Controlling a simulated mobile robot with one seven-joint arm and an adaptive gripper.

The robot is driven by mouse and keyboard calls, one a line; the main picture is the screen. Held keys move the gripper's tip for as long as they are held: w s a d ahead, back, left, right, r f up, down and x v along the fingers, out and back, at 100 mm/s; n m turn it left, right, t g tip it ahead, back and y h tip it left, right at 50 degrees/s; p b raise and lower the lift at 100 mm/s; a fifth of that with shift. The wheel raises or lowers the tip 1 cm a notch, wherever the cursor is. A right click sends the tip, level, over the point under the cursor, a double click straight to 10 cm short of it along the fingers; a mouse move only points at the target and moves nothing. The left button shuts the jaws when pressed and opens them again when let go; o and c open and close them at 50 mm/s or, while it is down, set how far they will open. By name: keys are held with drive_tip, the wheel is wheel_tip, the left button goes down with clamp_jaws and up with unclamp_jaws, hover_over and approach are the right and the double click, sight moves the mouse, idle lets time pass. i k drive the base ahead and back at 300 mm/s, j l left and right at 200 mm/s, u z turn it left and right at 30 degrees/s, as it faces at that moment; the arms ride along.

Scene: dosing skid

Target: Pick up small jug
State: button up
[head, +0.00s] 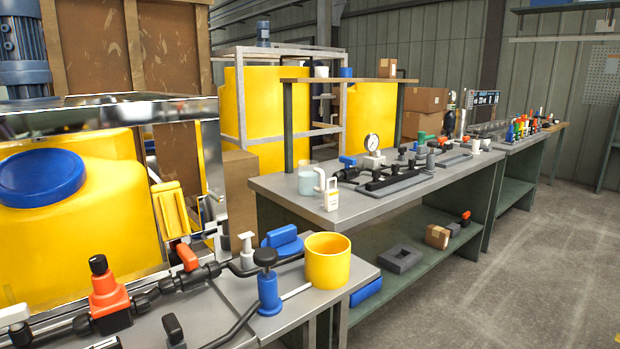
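A small white jug-like container (331,198) with an orange-marked label stands upright near the front left edge of the middle grey bench. A clear beaker-like vessel (311,182) with pale blue liquid stands just behind and left of it. I cannot tell for certain which of these is the small jug; the white one looks most like it. A larger yellow open tub (328,261) stands on the nearer bench, below and in front. My gripper is not in view, so its distance to these things does not show.
Black pipework with a gauge (371,144) lies right of the white container. Yellow tanks (273,115) stand behind. The floor at right (540,260) is clear.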

sight(308, 169)
drive_tip(key=i+l+z, duration=0.1)
drive_tip(key=i+l, duration=0.55)
drive_tip(key=i+l+z, duration=0.1)
drive_tip(key=i+l, duration=0.5)
drive_tip(key=i, duration=0.15)
drive_tip(key=i+j, duration=0.3)
drive_tip(key=i, duration=0.15)
drive_tip(key=i+j, duration=0.3)
drive_tip(key=i, duration=0.1)
